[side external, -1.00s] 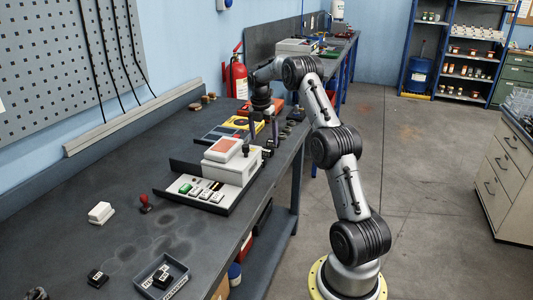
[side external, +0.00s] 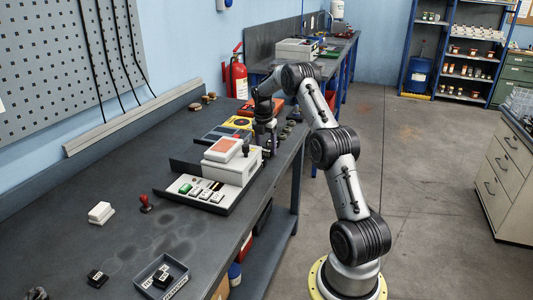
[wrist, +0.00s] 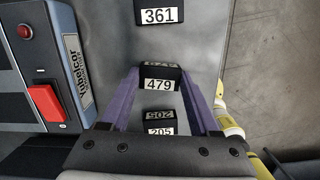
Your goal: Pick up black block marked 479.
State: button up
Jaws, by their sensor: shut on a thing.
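The black block marked 479 (wrist: 159,84) is between the two purple fingers of my gripper (wrist: 159,74) in the wrist view. Its white label faces the camera. The fingers are shut on its left and right sides. In the side external view, my gripper (side external: 265,140) is low at the bench's right edge, behind the light grey machine. The block cannot be made out there, and I cannot tell whether it touches the bench.
In the wrist view, a black block marked 361 (wrist: 158,15) lies beyond, and one marked 205 (wrist: 160,129) lies nearer. A device with a red button (wrist: 44,100) is to the left. The grey machine (side external: 232,164) stands close by. The bench edge drops off right.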

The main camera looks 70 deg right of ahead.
grip_shut()
jog(key=shift+r, duration=0.15)
